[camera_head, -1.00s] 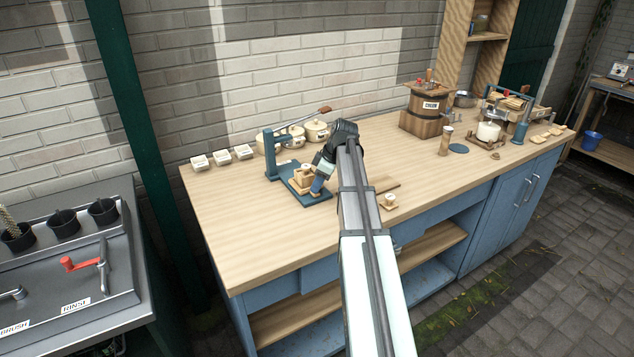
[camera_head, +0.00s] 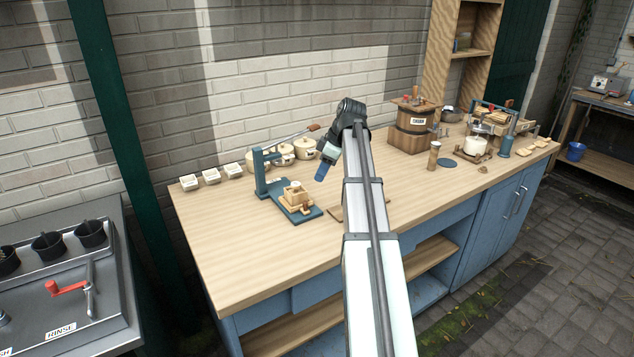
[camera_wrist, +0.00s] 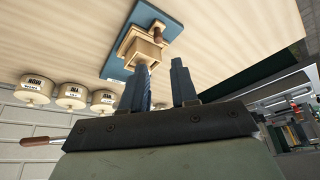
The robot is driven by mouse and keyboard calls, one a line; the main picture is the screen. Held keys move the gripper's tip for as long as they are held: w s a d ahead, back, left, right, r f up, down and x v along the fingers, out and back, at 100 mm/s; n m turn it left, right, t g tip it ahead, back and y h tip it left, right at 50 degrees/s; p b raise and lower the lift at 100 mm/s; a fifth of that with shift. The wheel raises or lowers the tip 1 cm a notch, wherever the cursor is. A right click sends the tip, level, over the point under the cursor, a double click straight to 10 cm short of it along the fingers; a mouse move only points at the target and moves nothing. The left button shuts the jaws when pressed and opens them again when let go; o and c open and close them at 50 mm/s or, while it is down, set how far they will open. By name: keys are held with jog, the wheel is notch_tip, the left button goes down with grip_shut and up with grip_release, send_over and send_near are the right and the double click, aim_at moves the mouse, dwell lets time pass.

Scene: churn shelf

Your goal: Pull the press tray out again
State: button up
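The blue press (camera_head: 262,175) stands on the bench with its wooden-handled lever (camera_head: 312,127) slanting up to the right. The light wooden press tray (camera_head: 294,196) sits on its blue base, with a darker wooden knob (camera_head: 306,206) at its front. In the wrist view, the tray (camera_wrist: 140,48) and its knob (camera_wrist: 157,34) lie beyond the fingers. My gripper (camera_wrist: 162,82) is open, with nothing seen between its fingers. In the head view, my gripper (camera_head: 322,172) is above and to the right of the tray, apart from it.
Several lidded pots (camera_head: 284,153) stand behind the press, and small white dishes (camera_head: 211,175) stand to its left. A thin wooden board (camera_head: 336,214) lies right of the press, partly behind my arm. A churn (camera_head: 411,128) stands farther right. The bench's front left is clear.

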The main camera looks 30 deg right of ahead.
jog(key=shift+v, duration=0.8)
